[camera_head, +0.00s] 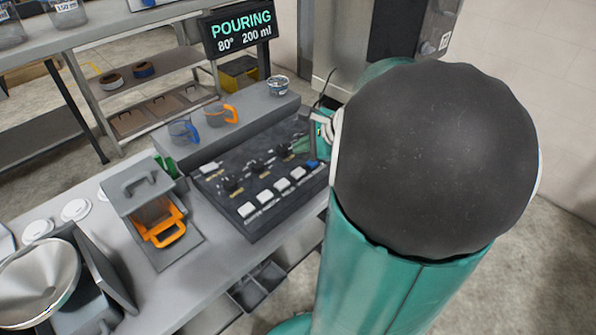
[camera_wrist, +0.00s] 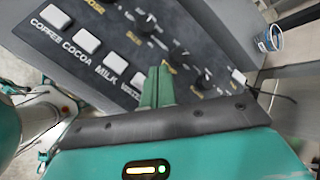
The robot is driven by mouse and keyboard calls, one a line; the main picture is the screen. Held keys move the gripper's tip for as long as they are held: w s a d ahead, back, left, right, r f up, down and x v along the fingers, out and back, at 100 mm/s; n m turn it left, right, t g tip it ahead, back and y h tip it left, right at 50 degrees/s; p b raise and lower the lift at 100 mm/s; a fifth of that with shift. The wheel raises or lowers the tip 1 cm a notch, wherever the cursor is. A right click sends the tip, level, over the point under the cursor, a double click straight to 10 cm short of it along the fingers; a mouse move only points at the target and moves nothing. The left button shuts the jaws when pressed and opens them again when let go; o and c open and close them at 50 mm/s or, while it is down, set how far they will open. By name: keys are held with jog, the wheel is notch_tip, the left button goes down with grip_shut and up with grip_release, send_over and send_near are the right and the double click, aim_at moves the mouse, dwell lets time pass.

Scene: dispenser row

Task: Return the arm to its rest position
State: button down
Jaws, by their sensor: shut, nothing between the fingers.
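My arm, teal with a large dark rounded joint, fills the right of the head view and hides what lies behind it. My gripper (camera_wrist: 157,86) shows in the wrist view with its two green fingers together and nothing between them. It also shows in the head view (camera_head: 301,145), partly hidden, over the right end of the dark control panel (camera_head: 240,184). The panel has white buttons marked COFFEE, COCOA and MILK, and several dark knobs. I cannot tell whether the fingertips touch the panel.
A sign (camera_head: 238,31) reads POURING, 80°, 200 ml. A blue-handled jug (camera_head: 183,131), an orange-handled jug (camera_head: 221,114) and a small cup (camera_head: 278,85) stand on the ledge behind the panel. A grey dispenser with an orange drawer (camera_head: 159,221) and a metal funnel (camera_head: 38,283) stand left.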

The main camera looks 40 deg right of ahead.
dwell(0.3)
jog(key=s+a+r+n+g+y, duration=0.1)
jog(key=a+r+n+g+y, duration=0.2)
jog(key=a+n, duration=1)
jog(key=s+a+r+n+h, duration=0.1)
jog(key=s+a+n+h, duration=0.1)
jog(key=s+a+n, duration=0.2)
jog(key=s+a+r+n+h, duration=0.2)
jog(key=s+a+n+h, duration=0.1)
jog(key=a+n, duration=0.4)
jog(key=s+a, duration=0.1)
jog(key=a, duration=0.2)
jog(key=shift+s+a, duration=0.2)
jog(key=shift+s, duration=0.05)
jog(key=shift+d, duration=0.25)
dwell(2.6)
